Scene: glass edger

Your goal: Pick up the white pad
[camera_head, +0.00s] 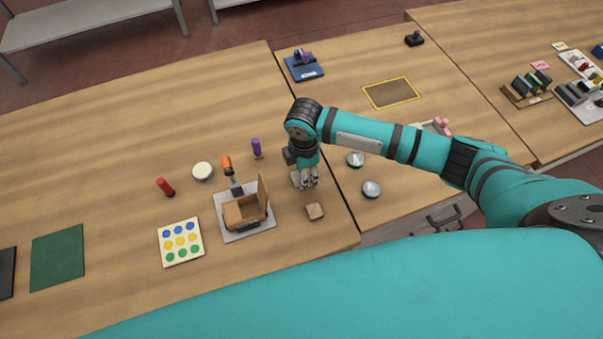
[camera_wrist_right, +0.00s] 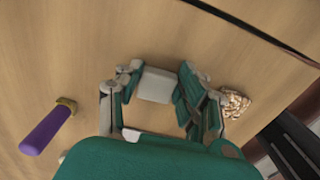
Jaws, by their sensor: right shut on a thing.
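The white pad (camera_wrist_right: 155,85) is a small pale block with rounded edges, seen between the fingertips of my right gripper (camera_wrist_right: 151,90) in the right wrist view. The fingers are shut on its two sides. In the head view my right gripper (camera_head: 306,180) points down just above the wooden table, left of the seam between two tables. The fingers mostly hide the pad there, and I cannot tell whether it still touches the table. My left gripper is not in view.
A cardboard box on a grey plate (camera_head: 262,226) is at lower left. Two round metallic-topped items (camera_head: 372,189) are on the right. A yellow-framed mat (camera_head: 391,92) lies bare.

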